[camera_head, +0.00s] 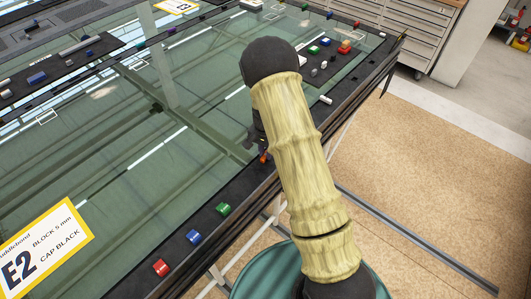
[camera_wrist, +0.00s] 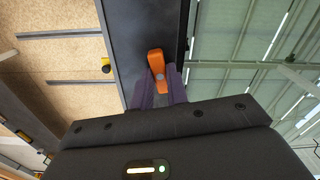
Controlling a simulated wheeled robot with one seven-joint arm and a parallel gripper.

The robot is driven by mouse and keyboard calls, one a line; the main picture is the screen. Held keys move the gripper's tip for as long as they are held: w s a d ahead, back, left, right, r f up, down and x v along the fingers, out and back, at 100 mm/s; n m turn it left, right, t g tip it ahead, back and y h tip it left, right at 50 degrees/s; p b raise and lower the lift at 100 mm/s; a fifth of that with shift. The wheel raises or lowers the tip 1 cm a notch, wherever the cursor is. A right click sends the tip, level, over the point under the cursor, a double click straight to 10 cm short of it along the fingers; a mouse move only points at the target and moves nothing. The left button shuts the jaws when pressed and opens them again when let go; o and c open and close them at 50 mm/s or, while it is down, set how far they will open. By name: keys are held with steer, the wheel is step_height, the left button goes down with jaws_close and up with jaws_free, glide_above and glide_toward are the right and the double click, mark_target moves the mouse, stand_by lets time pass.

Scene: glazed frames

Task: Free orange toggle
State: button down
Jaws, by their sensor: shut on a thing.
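The orange toggle (camera_wrist: 156,62) is in the middle of the wrist view, on the dark edge strip of the glazed frame. It has a small grey round pin at its lower end. My gripper (camera_wrist: 160,80) has its two purple fingers on either side of the toggle's lower part and is shut on it. In the head view a bit of the orange toggle (camera_head: 264,157) shows beside my arm at the frame's near edge. My arm hides most of the gripper there.
Red (camera_head: 160,267), blue (camera_head: 193,237) and green (camera_head: 223,209) blocks lie along the frame's dark edge. A yellow-bordered E2 card (camera_head: 45,250) lies on the glass. A dark tray (camera_head: 345,62) with small coloured parts is at the far right corner. Bare floor lies right.

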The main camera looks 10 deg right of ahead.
steer(key=shift+w+m, duration=0.1)
steer(key=shift+m, duration=1.2)
steer(key=c, duration=1.4)
jaws_free()
step_height(320, 180, up, 18)
steer(key=b, duration=0.3)
steer(key=shift+f+b, duration=0.25)
steer(key=shift+b, duration=0.1)
steer(key=shift+d, duration=0.1)
